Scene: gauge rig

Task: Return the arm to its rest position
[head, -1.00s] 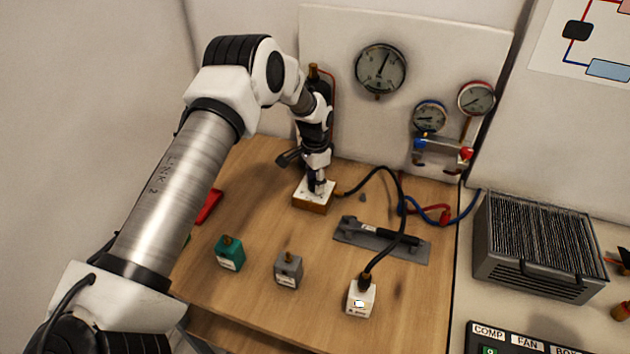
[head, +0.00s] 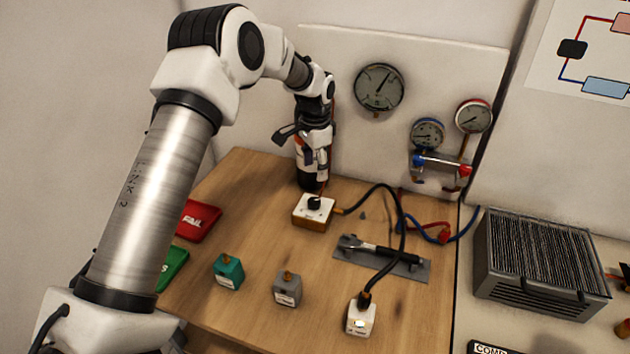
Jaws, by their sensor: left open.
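My left arm reaches in from the left, bent high at the elbow. My left gripper (head: 322,178) is open and empty, hanging above the white-topped box with a black knob (head: 314,211). A gap shows between the fingers and the knob. The box sits on the wooden bench, with a black hose running from its right side. A dark bottle with an orange-and-white label (head: 304,165) stands behind the gripper, partly hidden by it. My right gripper is not in the head view.
A teal block (head: 228,272), a grey block (head: 287,289) and a white block (head: 360,317) stand along the front. A torque-wrench-like tool lies on a grey plate (head: 352,255). Red FAIL (head: 198,220) and green (head: 172,268) trays lie left. Gauges (head: 379,88) hang behind; a finned unit (head: 545,262) stands right.

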